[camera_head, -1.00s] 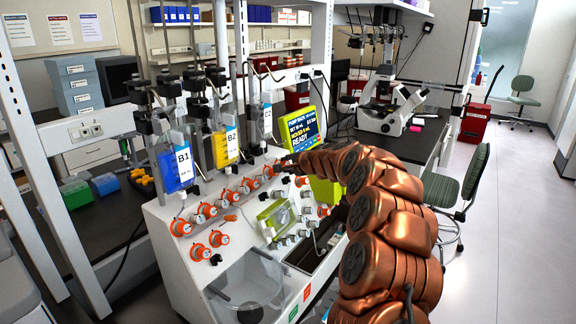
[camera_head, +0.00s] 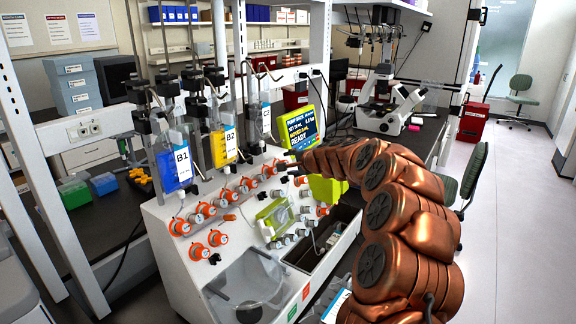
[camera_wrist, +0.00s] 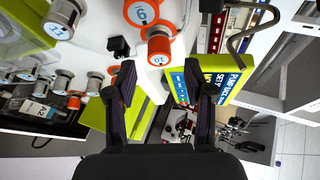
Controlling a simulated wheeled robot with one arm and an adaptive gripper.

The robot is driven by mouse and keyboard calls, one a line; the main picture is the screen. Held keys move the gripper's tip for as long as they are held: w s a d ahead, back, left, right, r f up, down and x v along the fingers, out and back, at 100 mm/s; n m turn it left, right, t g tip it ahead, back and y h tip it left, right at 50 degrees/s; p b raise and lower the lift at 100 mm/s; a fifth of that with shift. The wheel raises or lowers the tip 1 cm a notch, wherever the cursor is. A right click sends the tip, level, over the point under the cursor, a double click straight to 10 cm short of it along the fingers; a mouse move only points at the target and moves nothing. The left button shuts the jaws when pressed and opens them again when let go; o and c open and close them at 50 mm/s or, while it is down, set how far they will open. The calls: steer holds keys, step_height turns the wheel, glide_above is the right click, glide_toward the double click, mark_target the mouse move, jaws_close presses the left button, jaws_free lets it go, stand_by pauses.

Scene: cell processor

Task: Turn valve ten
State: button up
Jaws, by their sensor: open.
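In the wrist view, an orange valve knob marked 10 (camera_wrist: 159,49) sits on the white panel, just beyond my gripper (camera_wrist: 160,75). My gripper is open, with one dark finger on each side of the picture's middle. The knob lies roughly in line with the gap between the fingertips and looks apart from them. In the head view, the end of my arm reaches the panel's upper right part, near several orange valves. I cannot pick out valve ten there.
Another orange valve (camera_wrist: 143,12) and a black knob (camera_wrist: 118,46) are close to valve ten. A lime-framed display (camera_head: 301,126) stands near my arm's end. Blue B1 (camera_head: 174,170) and yellow B2 (camera_head: 223,148) containers hang above the panel. A clear vessel (camera_head: 246,284) is at the front.

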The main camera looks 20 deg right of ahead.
steer(key=v, duration=0.8)
steer(key=shift+s, duration=0.4)
steer(key=shift+r, duration=0.1)
